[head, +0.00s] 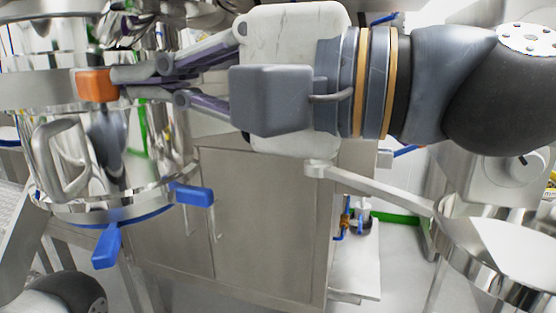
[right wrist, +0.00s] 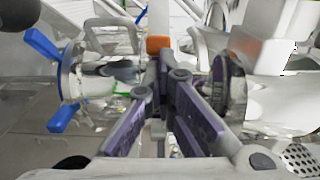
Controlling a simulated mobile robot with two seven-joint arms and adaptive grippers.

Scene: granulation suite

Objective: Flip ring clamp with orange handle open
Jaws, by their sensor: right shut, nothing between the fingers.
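The ring clamp's orange handle (head: 96,85) shows at the left of the head view, on the metal band around the steel vessel (head: 75,150). My right gripper (head: 118,82) reaches in from the right, its fingers together and empty. Its fingertips are right beside the orange handle's right side; I cannot tell whether they touch it. In the right wrist view the orange handle (right wrist: 157,44) is just beyond the tips of the right gripper (right wrist: 160,62). My left gripper is not in view; only a dark part of my left arm shows at the bottom left.
Two blue handles (head: 107,246) (head: 193,194) stick out from the vessel's lower rim. A looped metal handle (head: 62,160) is on the vessel's side. A steel cabinet (head: 255,215) stands behind. A steel bowl-like part (head: 490,250) is at the lower right.

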